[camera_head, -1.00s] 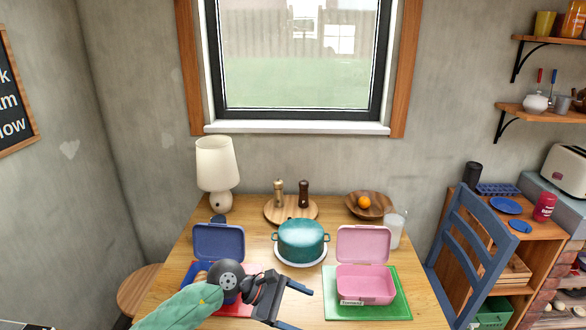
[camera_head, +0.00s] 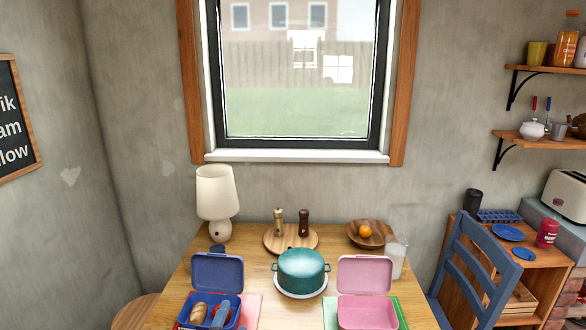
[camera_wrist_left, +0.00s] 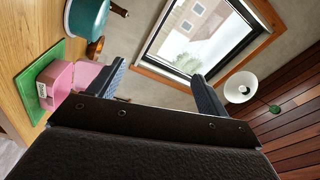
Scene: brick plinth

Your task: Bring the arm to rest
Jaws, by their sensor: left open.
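My left gripper (camera_wrist_left: 160,88) shows in the left wrist view, with its two dark fingers spread wide apart and nothing between them. The camera on it looks across the room, with the table's edge at left and the window ahead. In the head view I cannot make out the left gripper clearly above the table. My right gripper is in neither view.
The wooden table holds a blue lunchbox (camera_head: 216,274) with food in it, an open pink lunchbox (camera_head: 364,276), a teal pot (camera_head: 301,270), a lamp (camera_head: 216,195) and a wooden bowl (camera_head: 381,238). A blue chair (camera_head: 474,262) stands at right.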

